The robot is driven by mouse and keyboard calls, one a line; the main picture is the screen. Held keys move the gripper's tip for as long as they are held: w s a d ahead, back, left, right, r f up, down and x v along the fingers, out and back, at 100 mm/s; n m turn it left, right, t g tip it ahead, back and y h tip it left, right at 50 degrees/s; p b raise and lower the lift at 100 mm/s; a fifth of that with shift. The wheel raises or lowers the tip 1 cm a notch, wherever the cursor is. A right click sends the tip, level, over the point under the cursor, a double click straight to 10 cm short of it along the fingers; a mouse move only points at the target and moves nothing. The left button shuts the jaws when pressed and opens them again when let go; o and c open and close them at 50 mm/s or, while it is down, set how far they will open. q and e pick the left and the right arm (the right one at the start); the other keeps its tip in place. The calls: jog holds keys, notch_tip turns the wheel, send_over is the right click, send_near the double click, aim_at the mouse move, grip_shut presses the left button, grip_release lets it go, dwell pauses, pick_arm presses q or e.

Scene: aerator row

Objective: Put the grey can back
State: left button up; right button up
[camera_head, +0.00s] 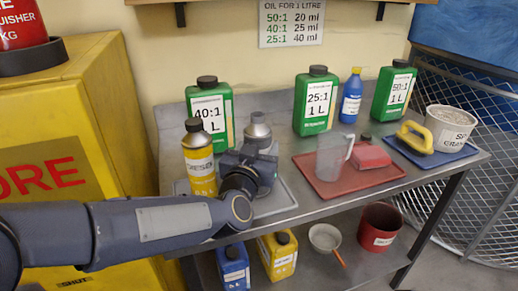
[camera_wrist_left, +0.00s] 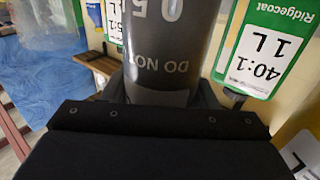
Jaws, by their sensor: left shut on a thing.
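The grey can (camera_head: 258,130) has a silvery shoulder and dark cap in the head view. My left gripper (camera_head: 250,165) is shut around it and hides its lower body. In the left wrist view the dark grey can (camera_wrist_left: 165,50) fills the middle between the fingers, its printing upside down. The can is above or on the grey tray (camera_head: 285,203) at the bench's left; I cannot tell whether its base touches. A yellow can (camera_head: 200,165) stands just left of my gripper. My right gripper is not in view.
A green 40:1 jug (camera_head: 209,108) stands close behind, with a green 25:1 jug (camera_head: 315,105) farther right. A red tray (camera_head: 332,184) holds a clear jug (camera_head: 331,158) and a red block. A blue tray (camera_head: 445,157) lies at right. Containers sit on the lower shelf.

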pick_arm(q)
jog(key=shift+f, duration=0.15)
jog(key=o, duration=1)
jog(key=shift+o, duration=0.2)
jog(key=p+v, duration=0.1)
jog(key=v, duration=1.1)
jog(key=shift+r, duration=0.2)
